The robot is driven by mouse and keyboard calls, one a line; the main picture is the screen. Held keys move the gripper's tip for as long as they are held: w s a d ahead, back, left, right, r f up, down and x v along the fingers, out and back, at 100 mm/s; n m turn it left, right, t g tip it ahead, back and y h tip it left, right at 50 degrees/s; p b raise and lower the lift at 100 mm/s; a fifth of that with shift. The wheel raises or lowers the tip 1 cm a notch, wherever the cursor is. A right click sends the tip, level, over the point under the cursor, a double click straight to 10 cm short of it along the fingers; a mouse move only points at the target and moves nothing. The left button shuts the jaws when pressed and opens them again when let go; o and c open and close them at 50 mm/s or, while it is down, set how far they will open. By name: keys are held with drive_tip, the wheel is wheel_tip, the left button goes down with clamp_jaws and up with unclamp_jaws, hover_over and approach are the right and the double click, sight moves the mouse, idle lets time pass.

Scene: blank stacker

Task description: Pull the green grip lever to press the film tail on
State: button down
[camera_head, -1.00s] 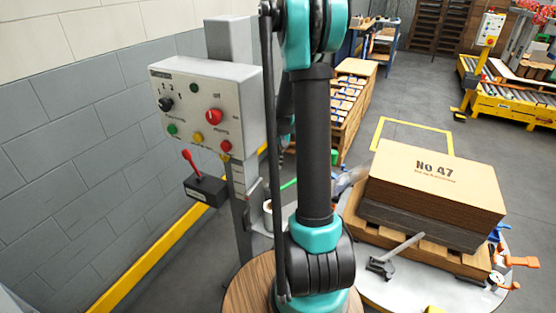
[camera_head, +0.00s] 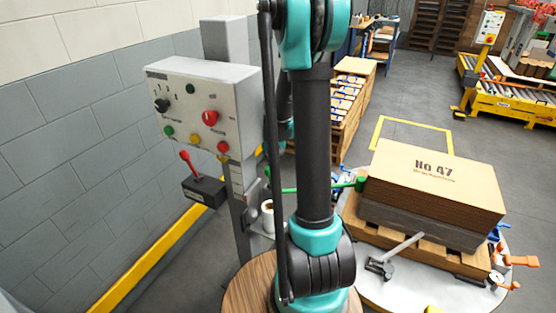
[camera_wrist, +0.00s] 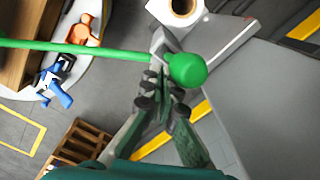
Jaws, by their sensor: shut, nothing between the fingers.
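The green grip lever (camera_head: 340,186) shows in the head view as a thin rod running sideways behind my arm, with a green end knob (camera_head: 361,184) beside the cardboard stack. In the wrist view the lever rod (camera_wrist: 90,48) comes in from the left edge and ends in a round knob (camera_wrist: 188,71). My gripper (camera_wrist: 163,90) is shut and empty, its fingertips just below the rod and left of the knob. I cannot tell whether they touch. In the head view my arm hides the gripper. I cannot make out the film tail.
The stack marked No 47 (camera_head: 435,185) sits on a pallet on a round white turntable (camera_head: 400,293). A grey control box (camera_head: 205,105) with knobs and buttons stands left, a red-handled switch (camera_head: 203,190) below it. A white roll (camera_wrist: 184,8) is at the wrist view's top.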

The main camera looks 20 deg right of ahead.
drive_tip(key=shift+a, duration=0.2)
idle(0.4)
drive_tip(key=shift+w+d+r, duration=0.2)
drive_tip(key=shift+w+d, duration=0.05)
drive_tip(key=shift+w, duration=0.05)
drive_tip(key=shift+w+d+r, duration=0.1)
drive_tip(key=shift+w+d, duration=1.75)
drive_tip(key=shift+w, duration=0.1)
wheel_tip(320, 180, up, 9)
